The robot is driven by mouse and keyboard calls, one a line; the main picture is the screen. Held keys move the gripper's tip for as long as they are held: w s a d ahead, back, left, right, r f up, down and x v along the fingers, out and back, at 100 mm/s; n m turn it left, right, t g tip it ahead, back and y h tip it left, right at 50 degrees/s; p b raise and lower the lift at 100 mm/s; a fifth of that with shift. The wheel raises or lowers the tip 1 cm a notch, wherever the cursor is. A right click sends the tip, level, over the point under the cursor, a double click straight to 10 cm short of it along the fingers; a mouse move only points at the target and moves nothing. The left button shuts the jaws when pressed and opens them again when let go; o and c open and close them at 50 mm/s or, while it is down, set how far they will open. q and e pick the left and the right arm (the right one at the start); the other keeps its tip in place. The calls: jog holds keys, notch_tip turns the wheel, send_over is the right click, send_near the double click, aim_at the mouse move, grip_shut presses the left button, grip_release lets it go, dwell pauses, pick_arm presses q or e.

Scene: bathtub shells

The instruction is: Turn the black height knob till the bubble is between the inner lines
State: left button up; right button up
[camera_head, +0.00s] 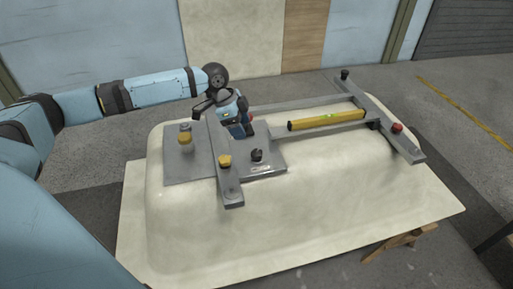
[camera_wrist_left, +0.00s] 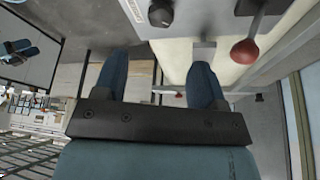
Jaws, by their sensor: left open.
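A black knob (camera_head: 257,155) stands on the grey plate of the fixture, beside a small pale marking; a black knob also shows at the top of the left wrist view (camera_wrist_left: 160,13). Another black knob (camera_head: 345,74) sits at the far end of the right cross bar. The yellow level (camera_head: 300,124) lies along the frame, with a green vial (camera_head: 327,116); its bubble is too small to read against the lines. My left gripper (camera_head: 243,128) hangs just behind the nearer black knob, apart from it. In the left wrist view its fingers (camera_wrist_left: 160,65) are spread and empty. My right gripper is out of view.
Red knobs (camera_head: 397,127) (camera_wrist_left: 245,52) and yellow knobs (camera_head: 224,160) (camera_head: 185,138) stand up from the fixture near my arm's path. The fixture rests on a cream tub shell (camera_head: 300,210). The shell's front is clear.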

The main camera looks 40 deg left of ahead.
aim_at(256, 152)
pick_arm(q)
jog(key=x, duration=0.9)
jog(key=shift+d+f+b, duration=0.1)
jog(key=shift+f+b, duration=0.2)
jog(key=shift+f, duration=0.05)
jog(key=shift+w+d+f, duration=0.15)
jog(key=shift+f, duration=0.3)
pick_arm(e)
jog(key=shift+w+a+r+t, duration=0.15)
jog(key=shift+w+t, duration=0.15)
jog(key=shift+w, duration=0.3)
pick_arm(q)
jog(key=c, duration=0.9)
jog(key=shift+c, duration=0.2)
jog(key=n+p, duration=0.1)
jog(key=p, duration=0.1)
jog(key=n+p, duration=0.1)
jog(key=p, duration=0.1)
jog(key=shift+d+r+t+y, duration=0.1)
jog(key=shift+r+t+y, duration=0.2)
jog(key=shift+n+p, duration=0.3)
jog(key=shift+p, duration=0.3)
jog(key=shift+f+n, duration=0.25)
jog(key=shift+n, duration=0.05)
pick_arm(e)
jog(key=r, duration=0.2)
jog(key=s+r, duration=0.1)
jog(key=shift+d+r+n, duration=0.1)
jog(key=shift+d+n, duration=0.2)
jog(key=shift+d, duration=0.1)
